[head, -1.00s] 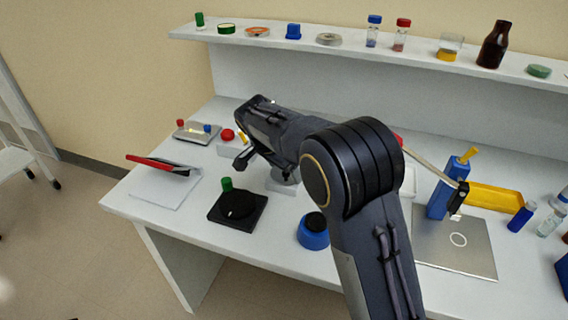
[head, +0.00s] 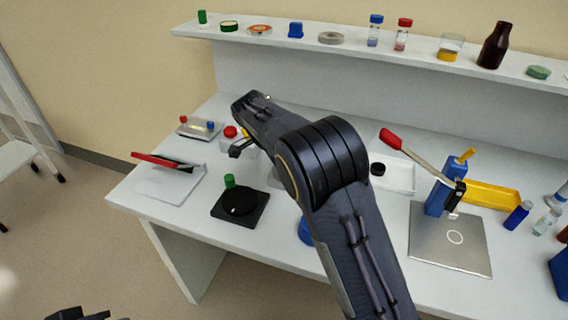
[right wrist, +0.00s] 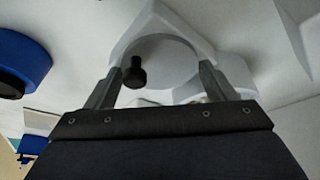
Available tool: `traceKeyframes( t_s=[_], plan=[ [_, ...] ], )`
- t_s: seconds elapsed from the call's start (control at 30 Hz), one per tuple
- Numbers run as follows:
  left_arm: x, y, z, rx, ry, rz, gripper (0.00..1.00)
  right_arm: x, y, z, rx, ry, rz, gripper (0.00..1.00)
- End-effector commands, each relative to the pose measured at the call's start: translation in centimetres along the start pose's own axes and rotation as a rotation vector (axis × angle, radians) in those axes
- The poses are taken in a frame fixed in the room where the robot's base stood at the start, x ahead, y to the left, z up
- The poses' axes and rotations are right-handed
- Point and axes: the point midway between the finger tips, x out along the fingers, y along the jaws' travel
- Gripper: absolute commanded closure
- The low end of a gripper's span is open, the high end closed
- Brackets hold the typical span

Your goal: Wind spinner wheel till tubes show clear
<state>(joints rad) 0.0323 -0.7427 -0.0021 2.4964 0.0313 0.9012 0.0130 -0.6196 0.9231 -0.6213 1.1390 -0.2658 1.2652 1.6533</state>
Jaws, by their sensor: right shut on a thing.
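In the right wrist view a white wheel (right wrist: 178,52) with a black knob (right wrist: 135,72) shows between the fingers of my right gripper (right wrist: 160,70). The fingers stand wide apart, shut on the wheel at its two sides. A white housing (right wrist: 232,70) lies behind it. In the head view my right forearm covers the wheel and most of the hand. I cannot see any tubes inside the spinner, so their look is hidden. At the bottom left of the head view a dark piece of my left arm shows, but not its fingers.
A black turntable-like plate (head: 240,206) with a green cap stands left of my arm. A blue round thing (head: 307,232) is partly behind my arm. On the right are a lever press (head: 440,195) with a red handle and a yellow tray (head: 490,194). A loaded shelf (head: 270,37) runs behind.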

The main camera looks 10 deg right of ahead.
Motion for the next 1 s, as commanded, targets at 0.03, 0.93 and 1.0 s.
traceKeyframes(
  t_s=[0.03, 0.93, 1.0],
  plan=[
    [0.0, 0.0, 0.0, 0.000, 0.000, 0.000, 1.00, -0.1, -0.1, 0.0, 0.001, -0.001, -0.003, 0.46],
    [-0.1, 0.1, -0.1, 0.000, 0.000, 0.000, 1.00, -5.3, -0.1, 0.0, 0.000, -0.001, -0.006, 0.01],
    [-0.2, 0.1, -0.1, 0.000, 0.000, 0.000, 1.00, -6.3, -0.1, 0.0, 0.000, -0.001, -0.006, 0.01]
  ],
)
